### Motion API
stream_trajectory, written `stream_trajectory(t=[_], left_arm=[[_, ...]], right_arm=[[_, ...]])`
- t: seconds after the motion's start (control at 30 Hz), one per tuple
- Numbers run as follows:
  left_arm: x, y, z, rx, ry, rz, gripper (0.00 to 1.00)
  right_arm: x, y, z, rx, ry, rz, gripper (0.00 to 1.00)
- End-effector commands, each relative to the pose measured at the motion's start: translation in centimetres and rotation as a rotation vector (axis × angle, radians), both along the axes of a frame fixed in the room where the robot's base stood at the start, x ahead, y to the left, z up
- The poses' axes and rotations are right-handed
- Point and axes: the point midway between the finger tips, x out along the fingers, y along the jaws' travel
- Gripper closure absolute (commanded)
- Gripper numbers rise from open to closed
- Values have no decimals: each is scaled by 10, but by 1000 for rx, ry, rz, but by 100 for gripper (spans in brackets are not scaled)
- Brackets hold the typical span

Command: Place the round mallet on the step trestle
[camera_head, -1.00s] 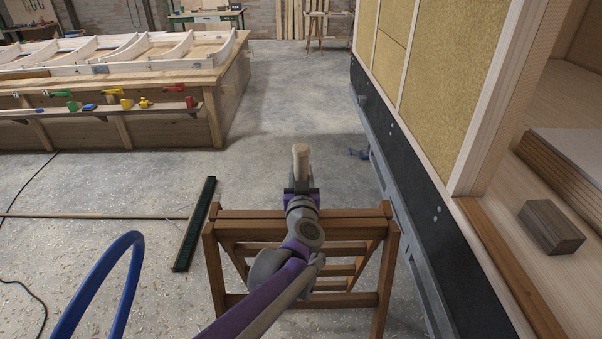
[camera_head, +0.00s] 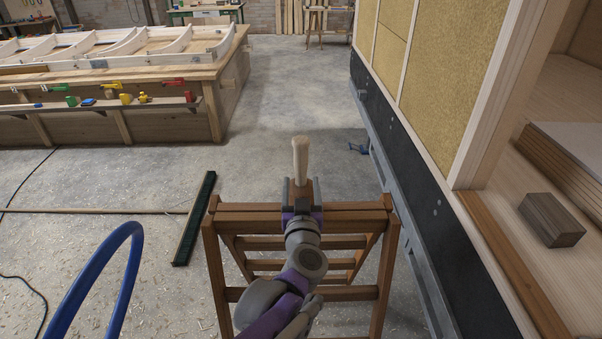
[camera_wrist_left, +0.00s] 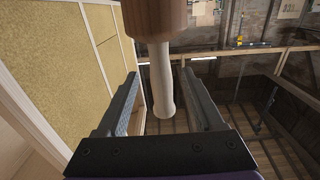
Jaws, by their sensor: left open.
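The round mallet's pale wooden handle (camera_head: 301,158) sticks up above the top of the brown step trestle (camera_head: 350,211) in the head view. Its head and any contact with the trestle are hidden there behind my left gripper (camera_head: 302,191). In the left wrist view, the mallet's round brown head (camera_wrist_left: 154,16) is at the top edge. Its handle (camera_wrist_left: 162,85) runs down from it between the two dark fingers. My left gripper (camera_wrist_left: 158,92) is open, with gaps visible on both sides of the handle. My right gripper is not in view.
A trailer with a dark side rail (camera_head: 425,190) stands close on the trestle's right; a dark wood block (camera_head: 551,219) lies on its floor. A green-black bar (camera_head: 195,218) lies left of the trestle. A workbench (camera_head: 170,128) is at the back left. Open floor lies behind the trestle.

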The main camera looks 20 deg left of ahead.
Motion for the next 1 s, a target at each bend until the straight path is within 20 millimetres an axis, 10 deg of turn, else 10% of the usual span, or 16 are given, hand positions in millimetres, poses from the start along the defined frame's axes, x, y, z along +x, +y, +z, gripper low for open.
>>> stream_trajectory(t=[0.67,0.83,1.0], left_arm=[[-53,-34,3,-12,8,-223,31],[-109,-62,-50,-44,265,-505,31],[-195,-38,-140,-99,707,-513,31]], right_arm=[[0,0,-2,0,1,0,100],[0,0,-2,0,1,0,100],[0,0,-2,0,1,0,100]])
